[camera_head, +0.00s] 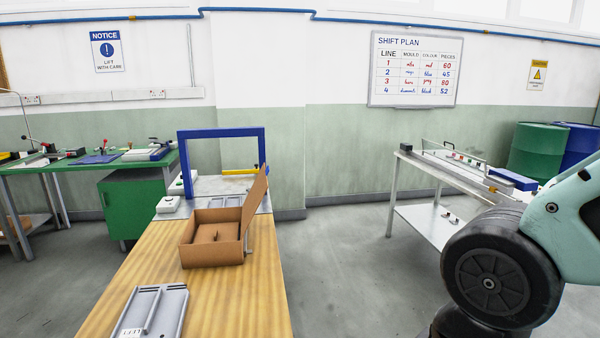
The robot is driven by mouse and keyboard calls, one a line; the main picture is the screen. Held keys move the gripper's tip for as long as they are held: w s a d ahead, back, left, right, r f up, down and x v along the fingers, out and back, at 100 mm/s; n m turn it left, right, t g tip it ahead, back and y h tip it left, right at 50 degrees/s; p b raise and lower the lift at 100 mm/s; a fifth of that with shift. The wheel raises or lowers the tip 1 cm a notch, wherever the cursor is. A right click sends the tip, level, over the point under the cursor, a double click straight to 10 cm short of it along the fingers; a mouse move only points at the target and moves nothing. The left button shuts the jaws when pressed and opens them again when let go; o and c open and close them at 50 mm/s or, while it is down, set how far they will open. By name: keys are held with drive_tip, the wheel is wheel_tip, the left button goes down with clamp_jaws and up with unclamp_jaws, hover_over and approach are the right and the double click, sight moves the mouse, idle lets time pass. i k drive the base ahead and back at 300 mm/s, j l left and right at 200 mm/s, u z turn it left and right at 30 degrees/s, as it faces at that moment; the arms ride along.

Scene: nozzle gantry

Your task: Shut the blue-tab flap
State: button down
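An open brown cardboard box (202,257) stands on the wooden table. Its large flap (255,208) stands up steeply along the box's right side, leaning a little outward at the top. Inside the box is brown cardboard with a small raised piece; the details are too small to tell. My gripper is out of view. Only a pale green and black part of my arm shows at the right edge, well away from the box.
A blue gantry frame (221,133) with a yellow bar (240,171) stands just behind the box. A grey tray (176,306) lies at the table's near end. Open floor separates the wooden table from a metal bench (422,167) at right. A green workbench (135,171) is at left.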

sight(258, 190)
drive_tip(key=i+l, duration=0.2)
drive_tip(key=l, duration=0.15)
drive_tip(key=i+l+u, duration=0.15)
drive_tip(key=l, duration=0.2)
drive_tip(key=i+l, duration=0.25)
drive_tip(key=i+l+u, duration=0.1)
drive_tip(key=l, duration=0.35)
drive_tip(key=i+l, duration=0.2)
drive_tip(key=l, duration=0.2)
drive_tip(key=i+u, duration=0.15)
drive_tip(key=i, duration=0.4)
drive_tip(key=i+l+u, duration=0.1)
drive_tip(key=i, duration=0.4)
drive_tip(key=i+j, duration=0.15)
drive_tip(key=i, duration=0.15)
drive_tip(key=i+j, duration=0.15)
drive_tip(key=i+u, duration=0.05)
drive_tip(key=i, duration=0.05)
